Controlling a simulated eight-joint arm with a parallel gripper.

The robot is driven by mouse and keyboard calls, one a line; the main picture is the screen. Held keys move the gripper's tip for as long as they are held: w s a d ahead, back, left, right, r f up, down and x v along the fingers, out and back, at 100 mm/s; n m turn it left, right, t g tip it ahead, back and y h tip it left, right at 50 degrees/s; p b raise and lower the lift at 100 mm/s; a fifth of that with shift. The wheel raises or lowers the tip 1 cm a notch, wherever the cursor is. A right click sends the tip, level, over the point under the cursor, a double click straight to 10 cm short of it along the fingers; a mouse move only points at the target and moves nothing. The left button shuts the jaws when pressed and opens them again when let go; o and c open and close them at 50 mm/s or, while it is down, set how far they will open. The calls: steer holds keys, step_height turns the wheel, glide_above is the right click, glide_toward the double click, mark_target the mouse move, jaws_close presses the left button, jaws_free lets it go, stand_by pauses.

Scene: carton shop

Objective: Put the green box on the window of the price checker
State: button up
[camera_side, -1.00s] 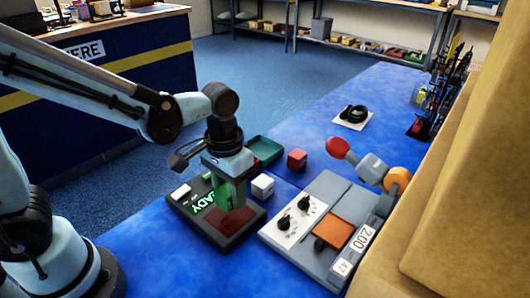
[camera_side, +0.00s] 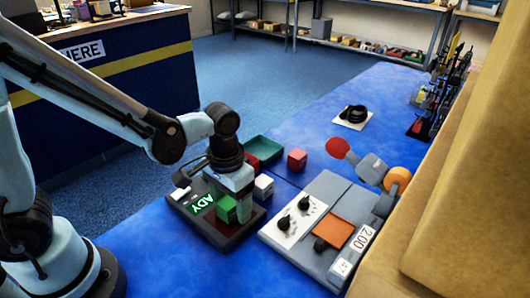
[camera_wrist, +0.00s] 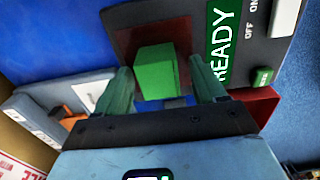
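The price checker (camera_side: 195,225) is a dark flat device with a lit green READY display (camera_side: 202,203) and a dark red window (camera_side: 240,226). The green box (camera_side: 226,208) is over the window and seems to rest on it. In the wrist view the green box (camera_wrist: 156,74) stands in front of the window (camera_wrist: 182,30), with gaps between it and both fingers. My gripper (camera_side: 238,195) is open, pointing down close above the checker, with its fingertips (camera_wrist: 163,85) on either side of the box. The box's underside is hidden.
A white cube (camera_side: 263,187) is close to the checker's far side. A green tray (camera_side: 264,149) and red cube (camera_side: 297,159) lie farther back. A grey scale with an orange plate (camera_side: 328,232) is to the right. The blue table behind them is largely clear.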

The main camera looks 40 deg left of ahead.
mark_target(231, 200)
steer(key=shift+r, duration=0.1)
step_height(231, 200, up, 12)
steer(key=s+a+f+t, duration=0.1)
steer(key=a+t, duration=0.6)
steer(key=shift+s+a+f, duration=0.3)
steer(key=shift+a+f, duration=0.05)
steer(key=shift+a, duration=0.05)
stand_by(0.5)
